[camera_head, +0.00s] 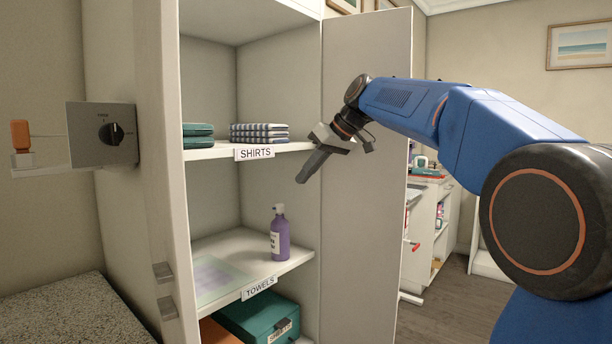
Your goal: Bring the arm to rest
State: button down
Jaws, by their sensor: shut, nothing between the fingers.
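My gripper (308,172) is shut and empty. It hangs in front of the open cabinet, at the height of the shelf labelled SHIRTS (215,152), near that shelf's right end, with its fingers pointing down and left. My blue arm reaches in from the right edge of the picture, bent high and stretched out to the left. I cannot tell how far the fingers are from the shelf edge.
The cabinet's open door (365,230) stands behind my gripper. Checked folded shirts (259,133) and green folded cloth (198,130) lie on the upper shelf. A purple bottle (280,238) stands on the TOWELS shelf (240,247). A green box (258,316) sits below. Floor shows at right.

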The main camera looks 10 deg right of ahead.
jog(key=s+d+f+m+h, duration=0.2)
jog(key=s+f, duration=1)
jog(key=s, duration=0.1)
jog(key=s+d+f+m+h, duration=0.2)
jog(key=s+d+f, duration=0.1)
jog(key=s+f, duration=0.9)
jog(key=s+d+f+m+h, duration=0.2)
jog(key=s+d+f, duration=0.1)
jog(key=s+f, duration=0.9)
jog(key=s, duration=0.2)
jog(key=shift+s+d+g, duration=0.25)
jog(key=shift+s+g, duration=0.05)
jog(key=shift+s, duration=0.1)
